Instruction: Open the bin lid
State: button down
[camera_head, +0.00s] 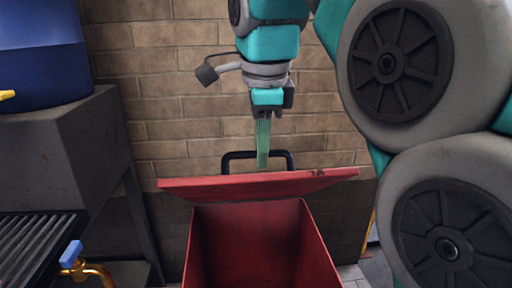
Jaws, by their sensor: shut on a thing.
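The red bin (312,235) stands in the lower middle, and I see into its open top. Its red lid (230,188) is raised off the front of the opening and shows as a thin, nearly edge-on slab above the bin. A black bar handle (282,154) stands up behind the lid's upper edge. My gripper (263,158) reaches down from above, with its pale green fingers at the middle of this handle. The fingers are shut on the handle. Their tips overlap in this view, and the lid hides the lowest part.
A brick wall (170,90) rises close behind the bin. At left are a dark grey cabinet (60,145) with a blue box (45,55) on it, a grate (35,245) and a yellow pipe with a blue handle (72,255). My arm links fill the right side.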

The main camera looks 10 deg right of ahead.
jog(key=shift+f, duration=0.15)
jog(key=c, duration=1.2)
grip_release()
jog(key=shift+w, duration=0.1)
jog(key=o, duration=0.4)
jog(key=shift+c, duration=0.2)
